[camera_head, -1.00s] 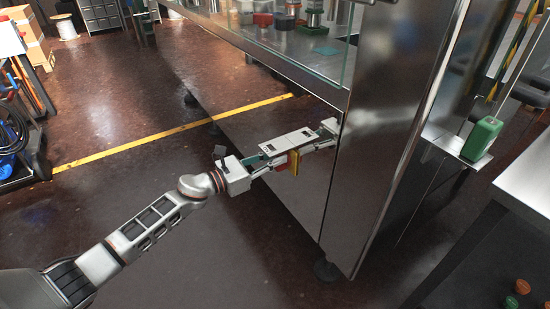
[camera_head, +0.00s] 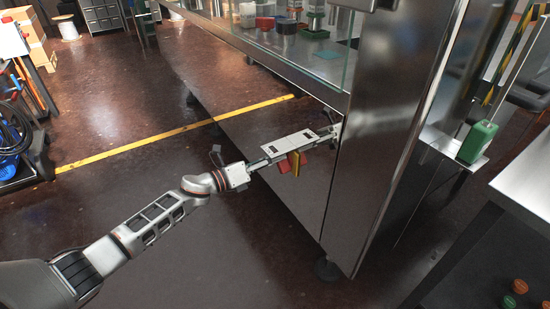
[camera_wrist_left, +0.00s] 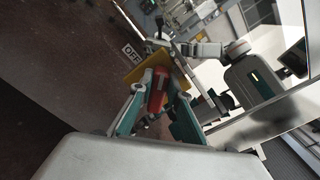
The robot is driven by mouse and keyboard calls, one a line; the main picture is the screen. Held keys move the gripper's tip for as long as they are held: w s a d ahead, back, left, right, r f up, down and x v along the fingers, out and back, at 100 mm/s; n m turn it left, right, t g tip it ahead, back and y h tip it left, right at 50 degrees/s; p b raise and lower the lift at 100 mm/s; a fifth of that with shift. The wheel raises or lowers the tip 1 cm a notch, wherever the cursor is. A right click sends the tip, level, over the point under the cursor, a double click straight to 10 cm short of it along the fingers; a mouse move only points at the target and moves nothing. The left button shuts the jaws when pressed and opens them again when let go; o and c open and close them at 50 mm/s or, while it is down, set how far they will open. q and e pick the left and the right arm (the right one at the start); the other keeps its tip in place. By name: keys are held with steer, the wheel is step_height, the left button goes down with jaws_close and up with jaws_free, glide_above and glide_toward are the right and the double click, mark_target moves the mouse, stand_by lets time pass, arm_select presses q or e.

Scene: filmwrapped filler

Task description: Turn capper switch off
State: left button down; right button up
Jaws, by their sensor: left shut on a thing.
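The capper switch has a red handle (camera_head: 284,166) on a yellow plate (camera_head: 293,164), on the side of the steel machine below a white label plate (camera_head: 286,146). My left gripper (camera_head: 271,160) reaches it from the left. In the left wrist view, the red handle (camera_wrist_left: 159,86) is between the fingers of my left gripper (camera_wrist_left: 160,100), which is shut on it. The yellow plate (camera_wrist_left: 148,66) is behind the handle, with an OFF label (camera_wrist_left: 131,53) beside it. The fingers partly hide the handle, and its exact angle is hard to tell. My right gripper is out of view.
The shiny steel machine panel (camera_head: 385,130) mirrors the gripper and switch. A green container (camera_head: 477,141) sits on a small shelf at the right, near a steel table (camera_head: 525,175). The floor (camera_head: 130,110) around my left arm is clear, crossed by a yellow line (camera_head: 150,147).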

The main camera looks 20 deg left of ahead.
arm_select(q)
steer(key=shift+w+a+f+n+p, duration=0.1)
steer(key=shift+f+n+p, duration=0.15)
steer(key=shift+n, duration=1.45)
steer(key=shift+w+a+f+n+p, duration=0.1)
steer(key=shift+f+n+p, duration=0.2)
steer(key=shift+n, duration=1.4)
steer(key=shift+a+f+n+p, duration=0.1)
steer(key=shift+f+n+p, duration=0.15)
steer(key=shift+n, duration=1.45)
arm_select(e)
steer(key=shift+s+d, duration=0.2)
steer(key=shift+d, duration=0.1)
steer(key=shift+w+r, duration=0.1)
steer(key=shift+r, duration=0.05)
arm_select(q)
steer(key=c, duration=2.1)
jaws_free()
steer(key=shift+o, duration=0.9)
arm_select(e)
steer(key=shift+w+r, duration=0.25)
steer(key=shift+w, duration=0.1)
